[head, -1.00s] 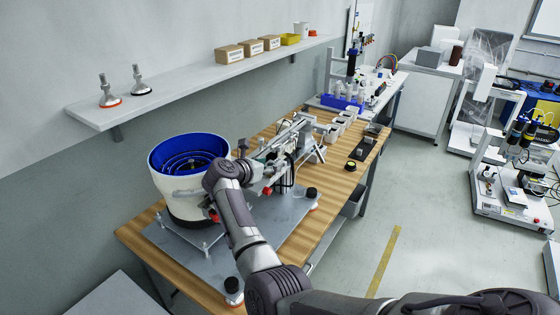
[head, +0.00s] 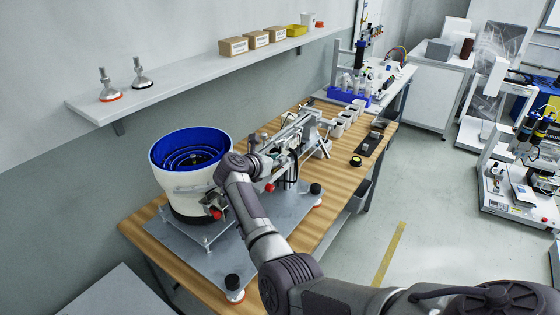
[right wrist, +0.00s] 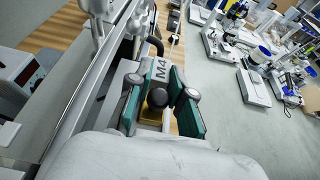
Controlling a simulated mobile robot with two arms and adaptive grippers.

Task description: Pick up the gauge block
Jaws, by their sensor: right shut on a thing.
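The gauge block (right wrist: 160,69) appears in the right wrist view as a grey block marked M4, with a round black knob and a brass-coloured part nearer the camera. My right gripper (right wrist: 157,84) is shut on it, with one green-padded finger on each side. The lower part of the block is hidden by the fingers and knob. In the head view my right arm reaches over the bench beside the feeder bowl. Its wrist hides the gripper's fingers and the block there. My left gripper is not in view.
The white feeder bowl with a blue inside (head: 176,178) stands left of my right arm on a grey plate (head: 191,250). A metal rail mechanism (head: 292,134) lies close beyond the wrist.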

